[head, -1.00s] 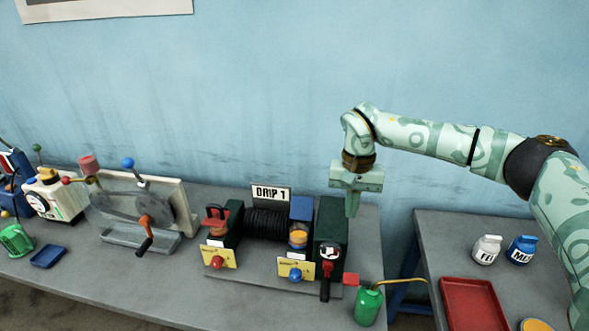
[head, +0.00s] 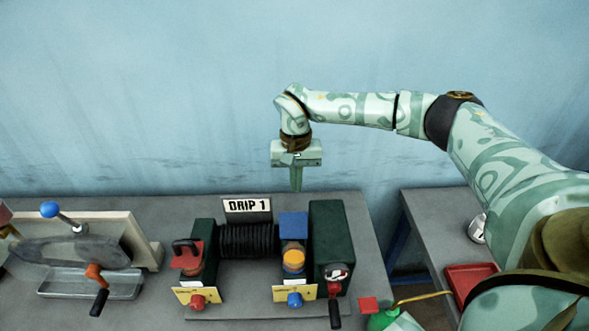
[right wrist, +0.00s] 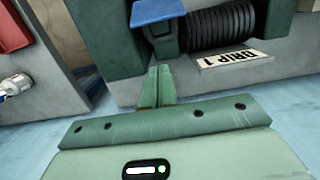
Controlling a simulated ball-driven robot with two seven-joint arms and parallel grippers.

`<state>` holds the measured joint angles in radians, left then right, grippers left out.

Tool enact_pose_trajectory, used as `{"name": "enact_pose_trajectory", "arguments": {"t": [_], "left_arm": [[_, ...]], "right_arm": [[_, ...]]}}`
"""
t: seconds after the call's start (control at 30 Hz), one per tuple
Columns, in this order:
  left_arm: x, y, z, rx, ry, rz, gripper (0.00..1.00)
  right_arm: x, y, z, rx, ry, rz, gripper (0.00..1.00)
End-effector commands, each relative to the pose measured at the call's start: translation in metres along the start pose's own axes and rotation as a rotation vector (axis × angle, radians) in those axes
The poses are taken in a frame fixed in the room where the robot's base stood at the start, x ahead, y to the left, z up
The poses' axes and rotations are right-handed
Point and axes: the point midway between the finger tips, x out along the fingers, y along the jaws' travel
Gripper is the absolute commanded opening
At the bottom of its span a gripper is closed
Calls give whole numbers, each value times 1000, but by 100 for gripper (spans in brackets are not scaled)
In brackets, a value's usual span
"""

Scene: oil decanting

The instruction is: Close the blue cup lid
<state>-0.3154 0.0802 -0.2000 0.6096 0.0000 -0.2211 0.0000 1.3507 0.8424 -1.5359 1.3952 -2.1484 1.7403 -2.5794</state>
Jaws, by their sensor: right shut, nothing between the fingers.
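The blue cup lid (head: 293,225) stands raised behind the cup with the amber top (head: 293,258), on the drip machine below the right gripper in the head view. The lid also shows at the top of the right wrist view (right wrist: 160,12), seen from the back of the machine. My right gripper (head: 296,188) points down, shut and empty, above and behind the lid. In the right wrist view its fingers (right wrist: 158,70) are together, apart from the lid in the picture. My left gripper is not in view.
A red-lidded cup (head: 188,256) stands left of the black coil (head: 248,240) and the DRIP 1 sign (head: 247,206). A dark green block (head: 328,235) stands close right of the blue lid. A crank machine (head: 80,245) is farther left. A red tray (head: 470,282) lies on the right table.

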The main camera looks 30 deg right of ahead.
Motion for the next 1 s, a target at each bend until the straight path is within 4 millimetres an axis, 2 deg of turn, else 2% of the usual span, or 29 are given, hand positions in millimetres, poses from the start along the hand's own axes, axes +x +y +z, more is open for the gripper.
{"name": "enact_pose_trajectory", "arguments": {"t": [0.03,0.2,0.33,0.5,1.0], "left_arm": [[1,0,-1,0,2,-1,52],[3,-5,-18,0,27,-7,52],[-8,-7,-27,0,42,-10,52],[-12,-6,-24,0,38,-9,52],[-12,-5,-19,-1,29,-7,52]], "right_arm": [[13,0,1,1,-4,2,0],[48,0,1,1,-3,2,0],[36,0,20,-2,1,-1,0],[32,0,35,-1,0,0,0],[32,-1,37,0,6,0,0]]}}
